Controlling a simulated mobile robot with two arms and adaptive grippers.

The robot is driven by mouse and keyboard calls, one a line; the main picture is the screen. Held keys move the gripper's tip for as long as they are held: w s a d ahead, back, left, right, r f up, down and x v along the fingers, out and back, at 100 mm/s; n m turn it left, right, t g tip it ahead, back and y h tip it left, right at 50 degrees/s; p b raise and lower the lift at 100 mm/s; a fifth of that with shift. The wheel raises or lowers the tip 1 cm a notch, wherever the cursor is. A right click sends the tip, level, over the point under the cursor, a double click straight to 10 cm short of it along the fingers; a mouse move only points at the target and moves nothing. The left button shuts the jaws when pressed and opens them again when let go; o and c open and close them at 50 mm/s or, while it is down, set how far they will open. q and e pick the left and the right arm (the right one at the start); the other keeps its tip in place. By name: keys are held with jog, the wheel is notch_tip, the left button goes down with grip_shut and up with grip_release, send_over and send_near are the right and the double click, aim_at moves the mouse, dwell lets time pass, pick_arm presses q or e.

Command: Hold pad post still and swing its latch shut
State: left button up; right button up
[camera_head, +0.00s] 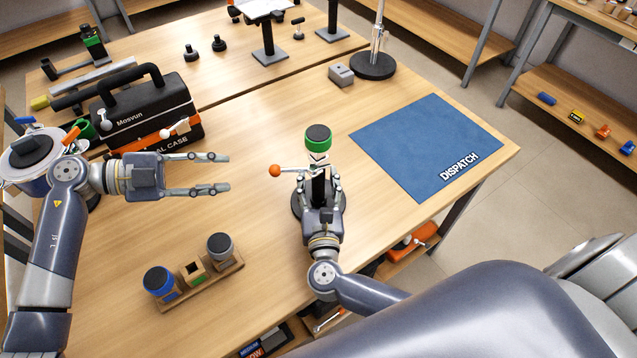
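The pad post (318,186) is a black upright on a dark round base, topped by a green-rimmed black pad (318,137). Its latch (290,170) is a thin lever sticking out to the left, ending in an orange knob (274,170). My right gripper (319,179) comes from the near side, with one finger on each side of the post below the pad. Whether both fingers touch the post cannot be told. My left gripper (228,173) is open and empty, its fingertips pointing right, a short gap left of the orange knob.
A wooden holder (208,279) with blue and grey capped pieces sits front left. A black and orange case (160,110) stands behind my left gripper. A blue DISPATCH mat (425,140) lies to the right. A grey block (341,75) and a round-based stand (374,66) are behind.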

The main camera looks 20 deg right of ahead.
grip_shut()
jog(key=c, duration=0.7)
grip_release()
grip_shut()
jog(key=shift+s+f, duration=0.1)
jog(key=shift+f, duration=0.15)
